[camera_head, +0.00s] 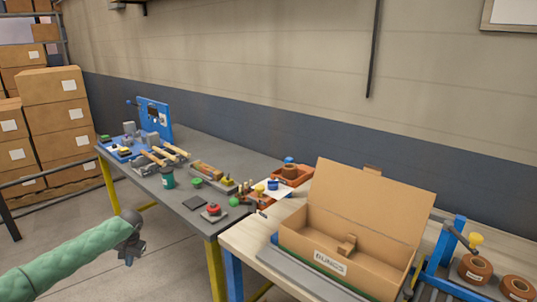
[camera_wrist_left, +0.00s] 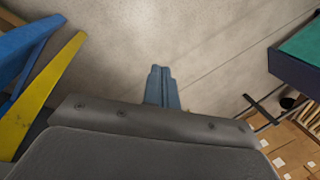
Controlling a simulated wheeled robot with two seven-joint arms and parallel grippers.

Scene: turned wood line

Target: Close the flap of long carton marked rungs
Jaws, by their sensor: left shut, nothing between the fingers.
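The long carton (camera_head: 293,246) with a white RUNGS label stands on the pale wooden bench. Its wide brown flap (camera_head: 372,205) is open, standing up and leaning back at the carton's rear. My right gripper is not in view.
A grey-topped table (camera_head: 190,205) with tools, a green cup (camera_head: 168,178) and small parts stands left of the bench. A blue stand (camera_head: 447,243) and brown rolls (camera_head: 475,269) are right of the carton. Stacked boxes (camera_head: 55,115) stand at far left. Floor around my left gripper is clear.

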